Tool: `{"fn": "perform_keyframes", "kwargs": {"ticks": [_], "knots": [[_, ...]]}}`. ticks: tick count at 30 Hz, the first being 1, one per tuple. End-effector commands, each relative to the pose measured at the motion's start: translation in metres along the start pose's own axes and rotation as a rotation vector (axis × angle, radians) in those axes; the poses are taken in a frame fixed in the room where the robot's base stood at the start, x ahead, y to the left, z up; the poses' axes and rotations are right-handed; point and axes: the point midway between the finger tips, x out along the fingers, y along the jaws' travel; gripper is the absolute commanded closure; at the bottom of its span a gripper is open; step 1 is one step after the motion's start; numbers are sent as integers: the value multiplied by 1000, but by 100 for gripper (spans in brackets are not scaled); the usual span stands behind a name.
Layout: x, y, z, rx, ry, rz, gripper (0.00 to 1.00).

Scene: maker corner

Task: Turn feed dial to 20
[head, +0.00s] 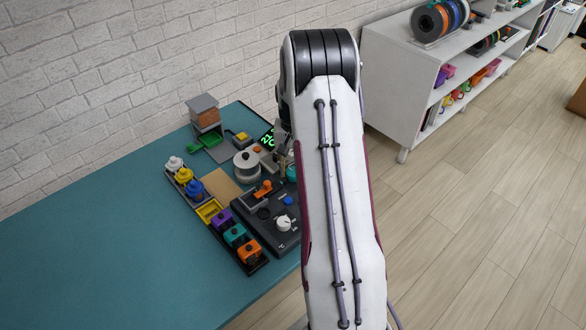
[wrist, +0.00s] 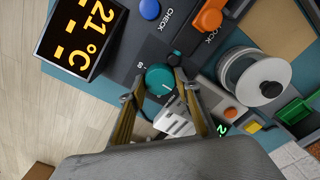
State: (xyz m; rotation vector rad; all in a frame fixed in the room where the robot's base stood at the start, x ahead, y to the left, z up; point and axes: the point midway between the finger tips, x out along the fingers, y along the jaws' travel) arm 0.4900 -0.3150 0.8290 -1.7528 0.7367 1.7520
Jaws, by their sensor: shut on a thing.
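A teal dial (wrist: 159,79) with a short white pointer line sits on the dark control panel in the wrist view. My gripper (wrist: 156,84) has one finger on each side of it and is shut on it. A small printed number shows on the panel beside the dial, too small to read surely. Part of the scale is hidden by my fingers. In the head view my arm covers most of the dial and my gripper; a bit of teal shows beside the arm.
The dark panel (head: 259,224) also carries a white knob (head: 284,223), a blue button (wrist: 149,9) and an orange switch (wrist: 209,17). An orange-lit display (wrist: 78,32) reads 21°C. The table's left part (head: 100,250) is clear.

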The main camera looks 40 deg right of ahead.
Motion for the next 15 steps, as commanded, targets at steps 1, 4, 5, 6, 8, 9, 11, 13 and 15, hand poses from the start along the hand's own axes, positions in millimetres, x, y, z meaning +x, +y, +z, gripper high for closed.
{"fn": "perform_keyframes", "kwargs": {"ticks": [1, 4, 5, 6, 8, 9, 11, 13, 15], "knots": [[0, 0, 0, 7, 1, 0, 89], [0, 0, 0, 32, 1, 0, 89], [0, 0, 0, 41, 1, 0, 89], [0, 0, 0, 57, 1, 0, 89], [0, 0, 0, 83, 0, 0, 89], [0, 0, 0, 102, 0, 1, 89], [0, 0, 0, 136, 0, 1, 89], [0, 0, 0, 182, 0, 1, 89], [0, 0, 0, 231, 0, 1, 89]]}}
